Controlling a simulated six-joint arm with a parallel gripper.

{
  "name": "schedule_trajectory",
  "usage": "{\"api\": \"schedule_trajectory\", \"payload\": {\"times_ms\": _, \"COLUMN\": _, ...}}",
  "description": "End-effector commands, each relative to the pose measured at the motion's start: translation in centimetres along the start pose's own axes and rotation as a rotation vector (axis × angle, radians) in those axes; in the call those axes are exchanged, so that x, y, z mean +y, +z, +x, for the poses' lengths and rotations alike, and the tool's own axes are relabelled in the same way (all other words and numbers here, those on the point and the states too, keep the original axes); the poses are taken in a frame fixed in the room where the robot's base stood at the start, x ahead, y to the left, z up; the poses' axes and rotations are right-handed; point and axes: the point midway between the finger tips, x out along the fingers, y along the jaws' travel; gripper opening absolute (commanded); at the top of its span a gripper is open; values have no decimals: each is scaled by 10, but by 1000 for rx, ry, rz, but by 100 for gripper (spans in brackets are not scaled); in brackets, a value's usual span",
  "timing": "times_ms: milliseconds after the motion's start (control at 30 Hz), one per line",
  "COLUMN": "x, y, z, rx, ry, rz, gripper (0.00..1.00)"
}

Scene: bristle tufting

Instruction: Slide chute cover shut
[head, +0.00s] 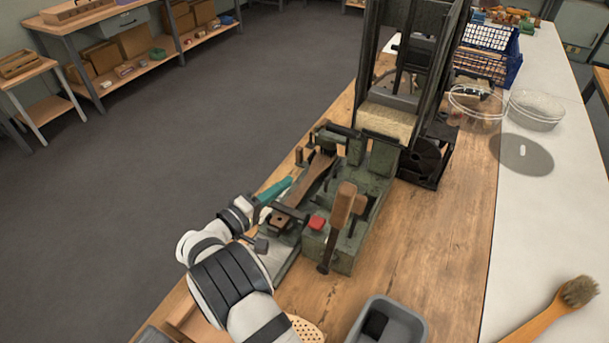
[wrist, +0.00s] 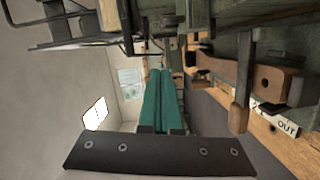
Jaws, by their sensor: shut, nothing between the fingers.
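My gripper (head: 286,184) has teal fingers, which lie together with nothing between them. It is low at the left edge of the green tufting machine (head: 318,245), beside its wooden lever. In the wrist view, the shut fingers (wrist: 160,85) point away toward a pale wall. The tall dark chute frame (head: 430,50) stands at the machine's far end, with tan bristle stock (head: 385,122) at its foot. A grey plate (head: 392,97) sits above the stock inside the frame; I cannot tell whether it is the cover. My gripper is well apart from the chute.
An upright wooden handle (head: 341,207) and a red button (head: 317,222) are on the machine. In the wrist view, a label reading OUT (wrist: 286,126) is at right. A grey bin (head: 408,312) and a brush (head: 560,305) lie nearer.

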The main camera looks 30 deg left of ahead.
Motion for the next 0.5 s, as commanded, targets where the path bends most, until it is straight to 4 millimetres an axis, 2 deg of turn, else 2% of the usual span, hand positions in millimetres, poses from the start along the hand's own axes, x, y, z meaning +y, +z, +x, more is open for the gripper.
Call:
{"api": "schedule_trajectory", "payload": {"times_ms": 100, "x": 0, "y": 0, "z": -20, "rx": 1, "ry": 0, "rz": 0, "gripper": 0}}
{"api": "schedule_trajectory", "payload": {"times_ms": 167, "x": 1, "y": 1, "z": -27, "rx": -6, "ry": -4, "rz": 15, "gripper": 7}}
{"api": "schedule_trajectory", "payload": {"times_ms": 267, "x": 19, "y": 12, "z": -50, "rx": -117, "ry": -68, "rz": 245, "gripper": 25}}
{"api": "schedule_trajectory", "payload": {"times_ms": 333, "x": 24, "y": 20, "z": -61, "rx": -184, "ry": -99, "rz": 362, "gripper": 26}}
{"api": "schedule_trajectory", "payload": {"times_ms": 400, "x": 23, "y": 23, "z": -59, "rx": -202, "ry": -105, "rz": 388, "gripper": 26}}
{"api": "schedule_trajectory", "payload": {"times_ms": 500, "x": 21, "y": 27, "z": -41, "rx": -202, "ry": -103, "rz": 384, "gripper": 26}}
